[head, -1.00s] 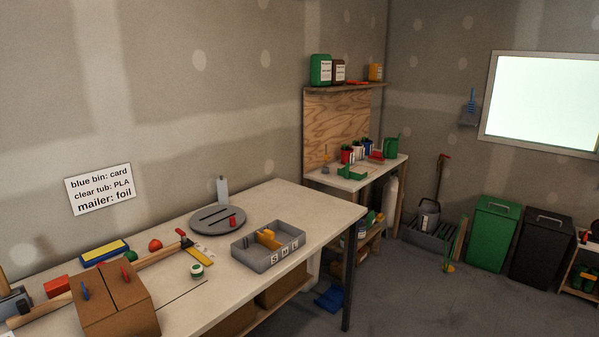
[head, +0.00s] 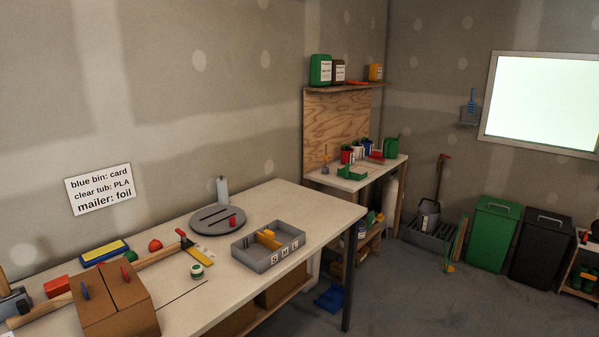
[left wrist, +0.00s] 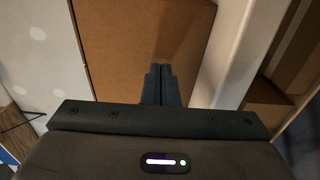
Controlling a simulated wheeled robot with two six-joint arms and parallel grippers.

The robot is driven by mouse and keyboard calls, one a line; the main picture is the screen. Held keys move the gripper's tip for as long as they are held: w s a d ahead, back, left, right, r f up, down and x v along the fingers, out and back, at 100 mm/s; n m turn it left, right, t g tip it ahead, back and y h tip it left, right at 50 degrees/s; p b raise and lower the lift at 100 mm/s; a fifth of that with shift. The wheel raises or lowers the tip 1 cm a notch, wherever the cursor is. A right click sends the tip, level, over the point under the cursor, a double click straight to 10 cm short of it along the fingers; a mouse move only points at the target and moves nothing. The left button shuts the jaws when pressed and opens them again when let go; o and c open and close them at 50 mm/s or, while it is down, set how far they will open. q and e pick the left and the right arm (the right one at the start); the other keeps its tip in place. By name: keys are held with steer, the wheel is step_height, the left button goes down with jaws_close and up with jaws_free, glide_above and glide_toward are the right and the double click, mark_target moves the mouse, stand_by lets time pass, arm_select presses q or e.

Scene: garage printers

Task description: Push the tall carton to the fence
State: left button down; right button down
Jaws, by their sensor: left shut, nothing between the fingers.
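A brown carton (head: 118,300) with a blue and a red piece on its top stands at the near left of the bench, cut off by the lower edge of the head view. A long wooden rail (head: 155,257), perhaps the fence, runs behind it; I cannot tell whether they touch. In the left wrist view a broad brown carton face (left wrist: 125,45) fills the middle. My left gripper (left wrist: 162,68) is shut and empty, its fingertips in front of that face; contact is unclear. The left gripper is outside the head view. My right gripper is in neither current view.
On the bench (head: 290,200) are a grey sorting tray (head: 262,258), a round grey turntable (head: 217,220), a green-and-white roll (head: 196,271) and a yellow-blue block (head: 104,252). A thin dark line marks the bench right of the carton. The bench's far right end is clear.

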arm_select(q)
steer(key=shift+s+d, duration=0.1)
steer(key=shift+s+d+r+p, duration=0.1)
steer(key=shift+r+p, duration=0.1)
steer(key=shift+p, duration=0.1)
steer(key=s+d+p, duration=0.1)
steer(key=s+d+r+p, duration=0.1)
steer(key=shift+s+d+r, duration=0.15)
steer(key=shift+d+r, duration=0.15)
steer(key=shift+d, duration=0.05)
steer(key=shift+r, duration=0.1)
